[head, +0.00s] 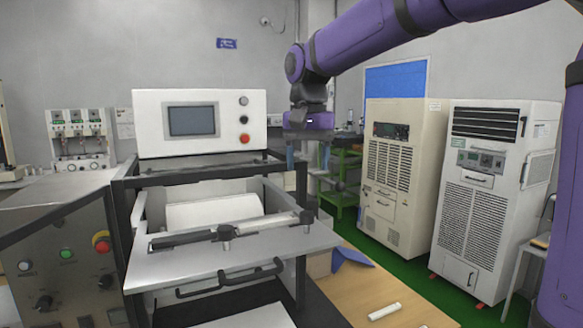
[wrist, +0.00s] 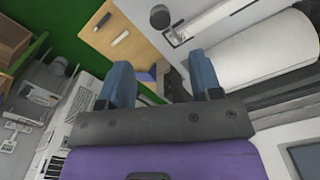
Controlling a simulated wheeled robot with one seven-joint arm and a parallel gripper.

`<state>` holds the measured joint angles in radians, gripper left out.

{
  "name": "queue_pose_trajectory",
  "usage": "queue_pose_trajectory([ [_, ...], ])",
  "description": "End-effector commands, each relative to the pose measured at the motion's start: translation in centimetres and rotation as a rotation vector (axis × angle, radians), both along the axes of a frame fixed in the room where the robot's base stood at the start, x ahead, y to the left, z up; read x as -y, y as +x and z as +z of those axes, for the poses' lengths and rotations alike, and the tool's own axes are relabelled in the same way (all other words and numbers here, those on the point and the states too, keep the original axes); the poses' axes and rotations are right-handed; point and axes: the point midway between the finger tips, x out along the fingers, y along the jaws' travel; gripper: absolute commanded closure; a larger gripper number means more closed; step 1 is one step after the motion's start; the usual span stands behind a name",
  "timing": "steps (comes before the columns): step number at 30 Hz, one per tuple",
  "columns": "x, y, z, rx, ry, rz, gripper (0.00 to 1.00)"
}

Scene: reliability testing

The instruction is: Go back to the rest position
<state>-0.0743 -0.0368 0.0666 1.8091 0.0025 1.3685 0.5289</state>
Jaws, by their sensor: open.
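My gripper (head: 309,160) hangs from my purple arm in the upper middle of the head view, pointing down, beside the right side of the test machine. In the wrist view its two blue fingers (wrist: 163,85) stand wide apart with nothing between them. The gripper is open and empty. It is above the level of the machine's front plate and apart from the wooden table below.
The test machine has a control panel (head: 200,122) and a front plate with a black handle (head: 230,280). A wooden table (head: 390,300) at lower right carries a white piece (head: 384,311) and a blue item (head: 350,259). Two cabinets (head: 400,170) stand at right.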

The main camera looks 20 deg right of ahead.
Motion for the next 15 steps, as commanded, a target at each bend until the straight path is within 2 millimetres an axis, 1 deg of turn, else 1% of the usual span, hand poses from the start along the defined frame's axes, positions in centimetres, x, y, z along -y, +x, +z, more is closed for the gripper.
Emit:
queue_pose_trajectory([
  [5,0.1,-0.2,0.0,0.003,0.000,0.002,0.41],
  [8,0.4,-1.3,0.1,0.023,0.000,0.016,0.41],
  [11,1.1,-3.5,0.2,0.063,0.000,0.046,0.41],
  [15,2.4,-7.6,-0.2,0.137,-0.004,0.107,0.41],
])
